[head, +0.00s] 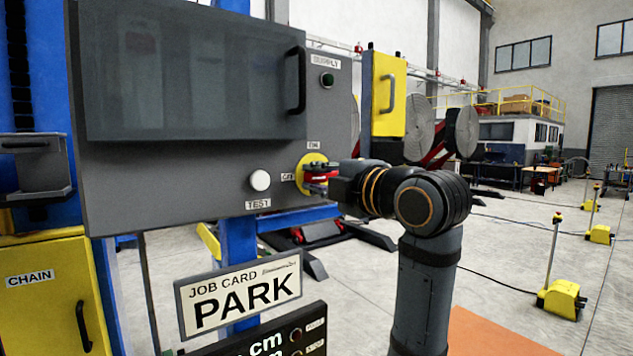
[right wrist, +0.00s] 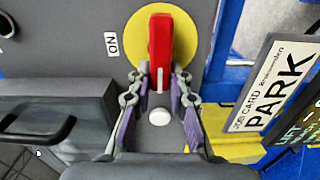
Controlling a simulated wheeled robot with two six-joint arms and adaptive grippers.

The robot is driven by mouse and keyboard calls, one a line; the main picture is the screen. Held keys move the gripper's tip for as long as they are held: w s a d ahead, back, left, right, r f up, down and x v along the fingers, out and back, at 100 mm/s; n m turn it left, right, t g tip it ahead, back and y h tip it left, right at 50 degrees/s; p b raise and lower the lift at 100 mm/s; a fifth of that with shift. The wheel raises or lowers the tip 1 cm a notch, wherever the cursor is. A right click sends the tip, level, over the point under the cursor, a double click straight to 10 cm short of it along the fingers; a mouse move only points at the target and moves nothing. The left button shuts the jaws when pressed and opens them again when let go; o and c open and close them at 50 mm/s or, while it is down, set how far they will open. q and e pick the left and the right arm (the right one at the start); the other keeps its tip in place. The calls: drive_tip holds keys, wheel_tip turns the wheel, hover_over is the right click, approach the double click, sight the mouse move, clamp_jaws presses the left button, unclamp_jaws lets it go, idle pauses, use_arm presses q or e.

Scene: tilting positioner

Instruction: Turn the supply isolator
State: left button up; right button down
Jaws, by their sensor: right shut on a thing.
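The supply isolator is a red handle (head: 322,176) on a round yellow plate (head: 308,161), on the front of a grey cabinet (head: 180,180). The red handle (right wrist: 160,40) has a white line on it and stands out from the yellow plate (right wrist: 183,32) in the right wrist view. An ON label (right wrist: 111,44) sits beside the plate; in the head view the handle lies roughly level, towards the OFF label (head: 287,177). My right gripper (right wrist: 163,77) is shut on the handle, one finger on each side of its near end. My left gripper is out of view.
A white TEST button (head: 260,181) is left of the isolator. The cabinet's dark window door (head: 195,85) is above it. A job card sign reading PARK (head: 240,292) hangs below.

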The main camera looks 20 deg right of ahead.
drive_tip(key=shift+f, duration=0.1)
idle(0.5)
drive_tip(key=c, duration=1.2)
unclamp_jaws()
drive_tip(key=shift+s, duration=0.1)
drive_tip(key=shift+v, duration=5.9)
